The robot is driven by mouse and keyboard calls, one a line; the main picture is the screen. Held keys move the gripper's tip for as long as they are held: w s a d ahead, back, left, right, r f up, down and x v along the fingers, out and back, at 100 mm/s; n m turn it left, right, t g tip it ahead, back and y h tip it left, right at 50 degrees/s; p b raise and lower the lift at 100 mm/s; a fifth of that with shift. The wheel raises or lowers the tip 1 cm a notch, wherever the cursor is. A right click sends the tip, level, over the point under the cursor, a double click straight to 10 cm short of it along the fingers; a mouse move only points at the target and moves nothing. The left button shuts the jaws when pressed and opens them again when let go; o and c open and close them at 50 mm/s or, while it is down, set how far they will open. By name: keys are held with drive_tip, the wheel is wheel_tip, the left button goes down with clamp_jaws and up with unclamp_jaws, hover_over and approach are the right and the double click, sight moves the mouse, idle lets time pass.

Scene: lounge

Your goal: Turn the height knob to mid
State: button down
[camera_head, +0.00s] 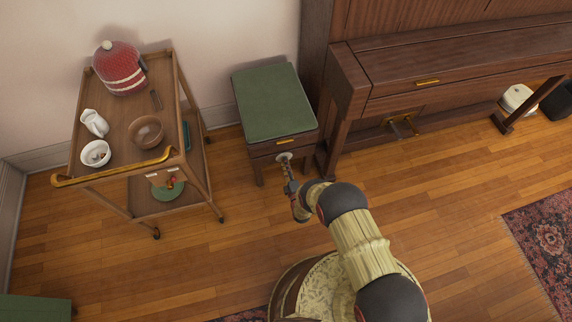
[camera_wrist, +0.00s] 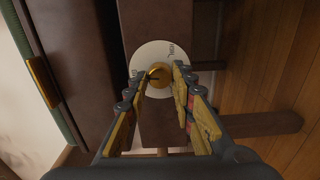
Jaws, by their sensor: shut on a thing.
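The piano stool (camera_head: 272,104) has a green padded top and dark wooden sides, and stands against the wall left of the piano. A round white dial (camera_wrist: 150,55) with small dark lettering, too small to read surely, is on the stool's side. A brass knob (camera_wrist: 159,75) with a dark mark sits at its middle. The dial also shows in the head view (camera_head: 283,156) just above my gripper (camera_head: 287,171). In the wrist view my gripper (camera_wrist: 160,73) has one finger on each side of the knob and is shut on it.
A brass handle (camera_wrist: 42,82) is on the stool beside the dial. The piano (camera_head: 450,70) is close on the right. The wooden floor in front is clear.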

drive_tip(key=shift+n, duration=0.5)
drive_tip(key=c, duration=1.5)
unclamp_jaws()
drive_tip(key=v, duration=1.2)
